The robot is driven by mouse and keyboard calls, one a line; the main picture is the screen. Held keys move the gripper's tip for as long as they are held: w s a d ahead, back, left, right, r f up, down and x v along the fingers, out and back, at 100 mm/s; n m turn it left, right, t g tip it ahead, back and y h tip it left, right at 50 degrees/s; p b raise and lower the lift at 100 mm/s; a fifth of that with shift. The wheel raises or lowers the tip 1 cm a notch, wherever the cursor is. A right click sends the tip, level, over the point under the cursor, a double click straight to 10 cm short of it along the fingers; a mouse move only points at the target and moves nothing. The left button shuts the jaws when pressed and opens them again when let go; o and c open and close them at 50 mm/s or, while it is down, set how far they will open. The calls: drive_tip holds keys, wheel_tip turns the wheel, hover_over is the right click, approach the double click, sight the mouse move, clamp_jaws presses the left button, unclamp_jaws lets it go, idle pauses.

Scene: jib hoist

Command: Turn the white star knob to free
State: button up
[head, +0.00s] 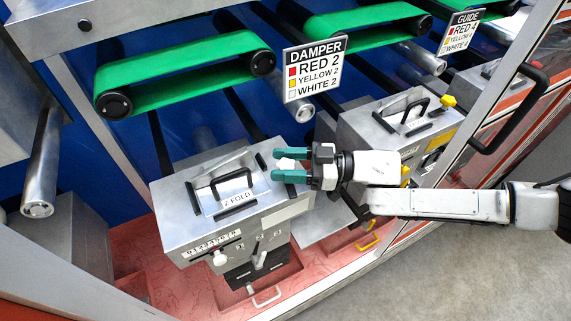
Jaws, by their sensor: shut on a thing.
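My gripper (289,167) has green fingertips and comes in from the right. Its fingers are shut on this white knob, one on each side. The fingers hide part of the knob, so its star shape and its turned position cannot be told. No "free" mark is readable near it. Another white knob (220,258) is on the front of the box, below a numbered scale (212,243).
A "DAMPER" sign (315,70) stands above the gripper. Another grey box (370,124) with a black handle and yellow knobs is close behind my arm. Green belts (185,67) run above. A metal frame rail (340,277) crosses in front; grey floor is free at lower right.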

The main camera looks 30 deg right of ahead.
drive_tip(key=shift+n+g+y+p, duration=0.4)
drive_tip(key=shift+n+g+y, duration=0.3)
drive_tip(key=shift+n+g, duration=0.65)
drive_tip(key=shift+f+g, duration=0.1)
drive_tip(key=shift+g, duration=0.45)
drive_tip(key=o, duration=1)
drive_tip(key=shift+c, duration=0.2)
drive_tip(key=b+v, duration=0.2)
drive_tip(key=v, duration=0.9)
drive_tip(key=shift+f, duration=0.15)
